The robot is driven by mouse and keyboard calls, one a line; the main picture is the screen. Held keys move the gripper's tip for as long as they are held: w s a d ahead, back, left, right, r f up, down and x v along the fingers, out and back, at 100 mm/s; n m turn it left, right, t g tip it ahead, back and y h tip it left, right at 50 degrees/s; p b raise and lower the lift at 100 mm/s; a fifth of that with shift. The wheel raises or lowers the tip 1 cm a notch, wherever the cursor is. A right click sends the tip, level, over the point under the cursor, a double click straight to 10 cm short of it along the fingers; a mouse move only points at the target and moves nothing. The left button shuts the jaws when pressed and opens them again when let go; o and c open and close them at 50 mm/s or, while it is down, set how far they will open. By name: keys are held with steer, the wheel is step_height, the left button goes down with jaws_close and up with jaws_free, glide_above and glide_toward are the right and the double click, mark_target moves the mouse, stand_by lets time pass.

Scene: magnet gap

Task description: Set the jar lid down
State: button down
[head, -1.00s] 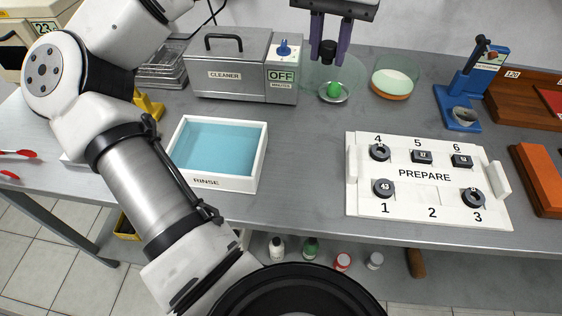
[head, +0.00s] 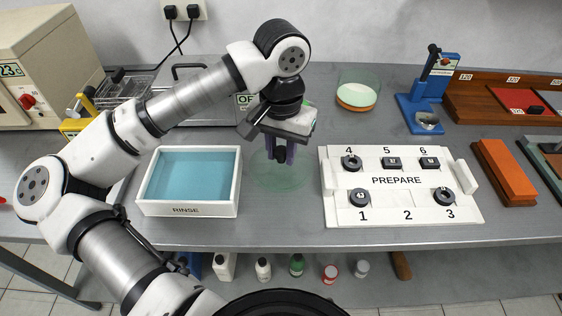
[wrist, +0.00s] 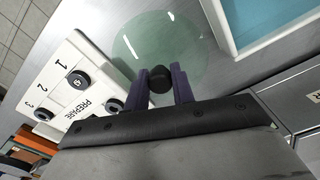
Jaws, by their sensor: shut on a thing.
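The jar lid (head: 268,178) is a clear greenish glass disc with a dark knob (wrist: 160,78). My gripper (head: 282,153) is shut on this knob, its two purple fingers on either side. The disc lies flat below the fingers, between the rinse tray and the PREPARE board. In the wrist view the lid (wrist: 150,42) spreads out beyond my gripper (wrist: 160,88) over bare grey bench. I cannot tell whether its rim touches the bench. The open glass jar (head: 357,92), with pale contents and an orange base, stands at the back.
The blue-filled RINSE tray (head: 190,208) is left of the lid. The white PREPARE board (head: 400,212), with several dark magnets, is to its right. A blue stand (head: 428,95) is at the back right. Bare bench lies in front of the lid.

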mark_target(281, 164)
steer(key=shift+f+p, duration=0.3)
steer(key=shift+f, duration=1.95)
steer(key=shift+f, duration=0.15)
steer(key=c, duration=1.2)
jaws_free()
steer(key=shift+r, duration=0.3)
step_height(281, 164, up, 12)
steer(key=shift+f+b, duration=0.1)
steer(key=shift+b, duration=0.95)
